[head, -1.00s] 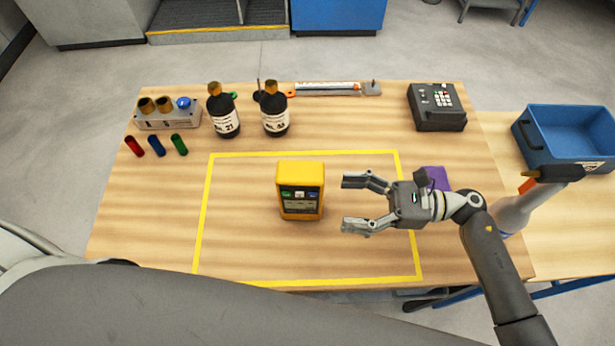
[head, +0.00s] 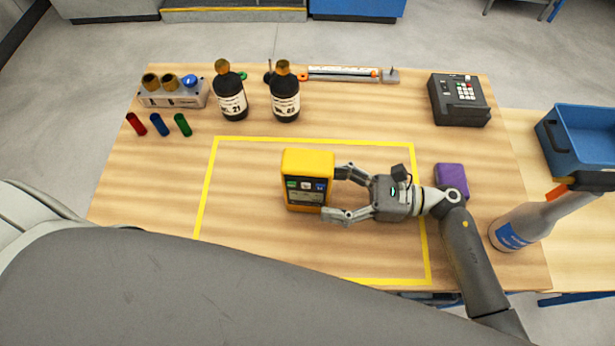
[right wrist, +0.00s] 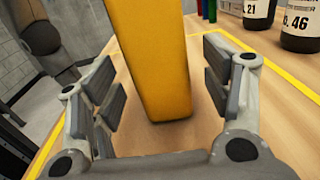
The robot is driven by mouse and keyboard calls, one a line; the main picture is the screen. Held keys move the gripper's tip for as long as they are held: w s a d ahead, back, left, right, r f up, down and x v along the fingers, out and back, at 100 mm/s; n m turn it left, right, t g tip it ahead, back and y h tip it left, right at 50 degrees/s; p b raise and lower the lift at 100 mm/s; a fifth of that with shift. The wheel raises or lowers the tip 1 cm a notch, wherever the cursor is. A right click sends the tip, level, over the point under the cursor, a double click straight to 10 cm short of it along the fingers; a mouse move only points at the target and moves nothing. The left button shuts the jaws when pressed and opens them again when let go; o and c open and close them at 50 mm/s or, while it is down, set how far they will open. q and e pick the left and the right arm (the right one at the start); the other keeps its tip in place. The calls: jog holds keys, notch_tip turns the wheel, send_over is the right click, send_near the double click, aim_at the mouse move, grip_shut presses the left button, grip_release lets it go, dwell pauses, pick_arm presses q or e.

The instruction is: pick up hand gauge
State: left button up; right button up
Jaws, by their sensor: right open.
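The hand gauge (head: 307,180) is a yellow block with a dark display panel, standing upright inside the yellow taped outline on the table. My right gripper (head: 336,193) is open at the gauge's right side, with its fingertips at that side's edges. In the right wrist view the gauge's yellow side (right wrist: 155,60) stands between the two open fingers (right wrist: 160,85), with a visible gap to the right finger. My left gripper is not in view.
A keypad device (head: 460,98) is at the back right. A purple block (head: 452,181) and spray bottle (head: 512,233) are near my right arm.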

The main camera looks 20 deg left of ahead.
aim_at(308, 190)
jog(key=p+x, duration=0.1)
jog(key=x, duration=0.3)
jog(key=shift+s+a+r+p, duration=0.1)
jog(key=shift+s+a+p, duration=0.05)
jog(key=shift+a+p, duration=0.25)
jog(key=shift+a, duration=0.2)
jog(key=shift+d, duration=0.1)
jog(key=shift+c, duration=0.4)
jog(key=c, duration=1.3)
jog(key=shift+c, duration=0.3)
jog(key=shift+r, duration=0.1)
